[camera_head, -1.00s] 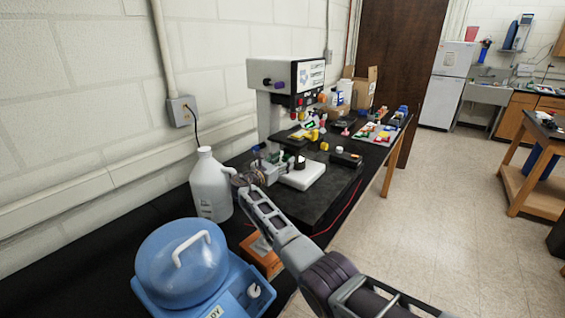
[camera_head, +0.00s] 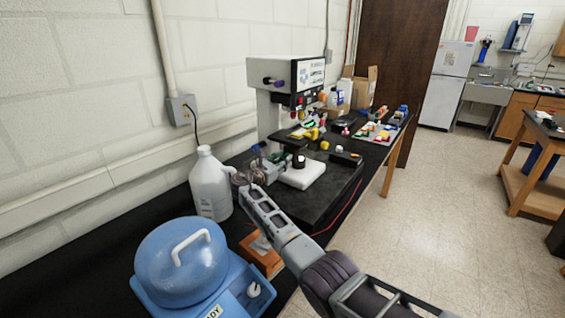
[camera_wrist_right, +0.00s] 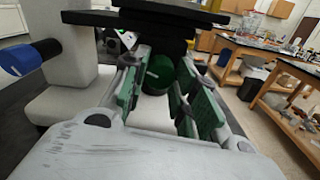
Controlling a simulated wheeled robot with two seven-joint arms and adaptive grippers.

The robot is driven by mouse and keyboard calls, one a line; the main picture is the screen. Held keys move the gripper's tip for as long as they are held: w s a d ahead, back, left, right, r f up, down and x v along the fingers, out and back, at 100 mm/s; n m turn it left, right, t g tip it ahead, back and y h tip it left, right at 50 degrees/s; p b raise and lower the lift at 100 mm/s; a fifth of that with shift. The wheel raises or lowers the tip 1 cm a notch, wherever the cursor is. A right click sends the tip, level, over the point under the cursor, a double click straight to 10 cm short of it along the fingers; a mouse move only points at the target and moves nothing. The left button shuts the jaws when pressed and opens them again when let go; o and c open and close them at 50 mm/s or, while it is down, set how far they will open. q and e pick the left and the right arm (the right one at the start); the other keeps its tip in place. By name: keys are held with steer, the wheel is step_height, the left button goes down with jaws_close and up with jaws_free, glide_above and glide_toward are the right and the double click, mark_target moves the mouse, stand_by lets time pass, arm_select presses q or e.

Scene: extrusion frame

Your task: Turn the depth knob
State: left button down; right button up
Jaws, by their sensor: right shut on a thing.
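A white bench machine (camera_head: 284,73) stands against the wall, with a white foot (camera_head: 303,176) at its front. In the right wrist view, a dark round knob (camera_wrist_right: 158,74) with a white mark sits under a black plate. I take it for the depth knob. My right gripper (camera_wrist_right: 160,92) has its two green pads on either side of this knob and is shut on it. In the head view, my right gripper (camera_head: 282,163) reaches in beside the white foot, and the contact is too small to make out. My left gripper is not in view.
A white jug (camera_head: 210,187) stands close left of my right wrist. A blue lidded device (camera_head: 180,262) and an orange box (camera_head: 262,256) are nearer. A blue-ended knob (camera_wrist_right: 22,58) sticks out at left in the wrist view. Small bottles and trays crowd the bench behind.

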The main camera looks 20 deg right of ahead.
stand_by(0.3)
steer(key=o, duration=1)
steer(key=shift+s+r, duration=0.1)
steer(key=shift+v, duration=3.7)
